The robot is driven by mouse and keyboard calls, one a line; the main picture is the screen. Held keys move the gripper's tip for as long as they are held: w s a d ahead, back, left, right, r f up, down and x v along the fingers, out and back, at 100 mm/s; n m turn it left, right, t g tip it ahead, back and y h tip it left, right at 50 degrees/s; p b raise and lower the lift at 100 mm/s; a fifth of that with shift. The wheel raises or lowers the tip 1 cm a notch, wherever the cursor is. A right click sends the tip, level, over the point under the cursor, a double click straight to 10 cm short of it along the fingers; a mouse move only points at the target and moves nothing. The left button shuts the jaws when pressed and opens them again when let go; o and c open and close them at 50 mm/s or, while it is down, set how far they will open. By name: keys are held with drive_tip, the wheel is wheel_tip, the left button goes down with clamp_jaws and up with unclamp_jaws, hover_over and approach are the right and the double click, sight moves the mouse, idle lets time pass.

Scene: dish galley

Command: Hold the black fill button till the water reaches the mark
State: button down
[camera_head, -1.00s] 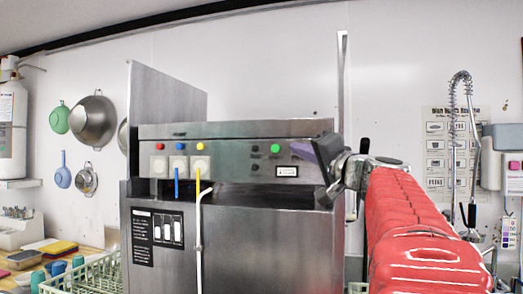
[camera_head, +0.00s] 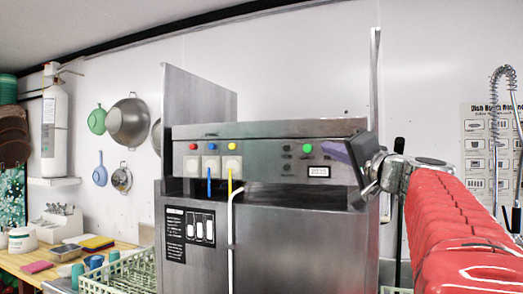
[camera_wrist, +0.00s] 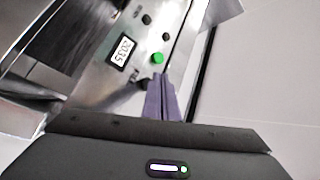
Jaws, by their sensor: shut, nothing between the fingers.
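My gripper (camera_head: 334,152), with purple fingers, is shut and empty at the right end of the dishwasher's steel control panel (camera_head: 262,142). In the wrist view its fingertips (camera_wrist: 160,77) are close to the panel, beside the green button (camera_wrist: 157,58) and a dark button (camera_wrist: 145,84). I cannot tell whether they touch. Several other black buttons (camera_wrist: 147,20) lie along the panel; the head view also shows black buttons (camera_head: 286,148) left of the green one. I cannot make out which is the fill button. A small display (camera_wrist: 119,51) shows digits. No water or fill mark can be made out.
Red, blue and yellow buttons (camera_head: 232,146) are at the panel's left. A tall steel side plate (camera_head: 200,95) rises behind them. A green rack (camera_head: 120,275) stands at lower left. A spray hose (camera_head: 497,90) hangs at right.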

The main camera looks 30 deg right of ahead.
drive_tip(key=s+a, duration=0.1)
drive_tip(key=a, duration=0.1)
drive_tip(key=s+a, duration=0.1)
drive_tip(key=s, duration=0.1)
drive_tip(key=shift+a, duration=0.35)
drive_tip(key=shift+w, duration=0.1)
idle(0.3)
drive_tip(key=w+a+f+n+g+y, duration=0.25)
drive_tip(key=a+f, duration=0.45)
drive_tip(key=f, duration=0.4)
drive_tip(key=w+a+f+n+g+y, duration=0.2)
drive_tip(key=w+a+f+g, duration=0.15)
drive_tip(key=a+f, duration=0.6)
drive_tip(key=s+a+f+n+g, duration=0.1)
drive_tip(key=s+a+f+g, duration=0.15)
drive_tip(key=f, duration=0.25)
drive_tip(key=s+a+f+n+g, duration=0.1)
drive_tip(key=s+a+f, duration=0.1)
drive_tip(key=a+f, duration=0.3)
drive_tip(key=s+a+f+n+g+h, duration=0.1)
drive_tip(key=s+a+f+n+g, duration=0.1)
drive_tip(key=s+f, duration=0.6)
drive_tip(key=s+a+f+n+g, duration=0.3)
drive_tip(key=s+f, duration=0.4)
drive_tip(key=f, duration=0.4)
drive_tip(key=shift+s+a+f+n+h, duration=0.25)
drive_tip(key=shift+s+a+n+h, duration=0.1)
drive_tip(key=shift+a+n, duration=0.5)
